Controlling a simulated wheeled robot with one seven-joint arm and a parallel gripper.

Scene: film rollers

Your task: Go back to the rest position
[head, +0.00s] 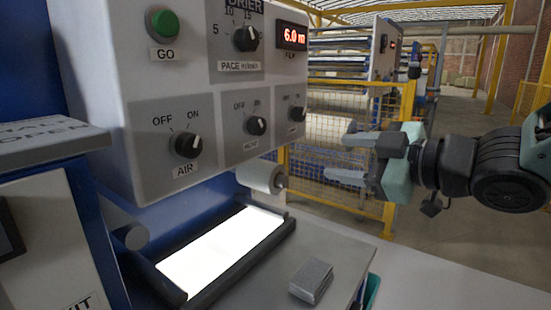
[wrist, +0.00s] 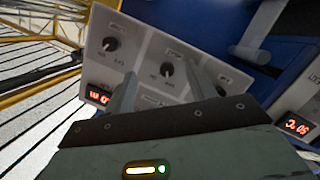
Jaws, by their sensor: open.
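My gripper (head: 348,158) is open and empty in the head view, at the right of the grey control panel (head: 215,105) with its fingers pointing left toward it. A gap shows between the fingertips and the panel's right edge. In the wrist view the two fingers of my gripper (wrist: 163,88) stand apart with nothing between them. The panel face (wrist: 188,62) with several black knobs lies beyond them, tilted in the picture.
The panel carries a green GO button (head: 164,24), an AIR knob (head: 188,145) and a red display (head: 291,36). Below are a lit white plate (head: 222,250), a white roller (head: 262,176) and a grey block (head: 311,280) on the bench. A yellow fence (head: 335,135) stands behind my gripper.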

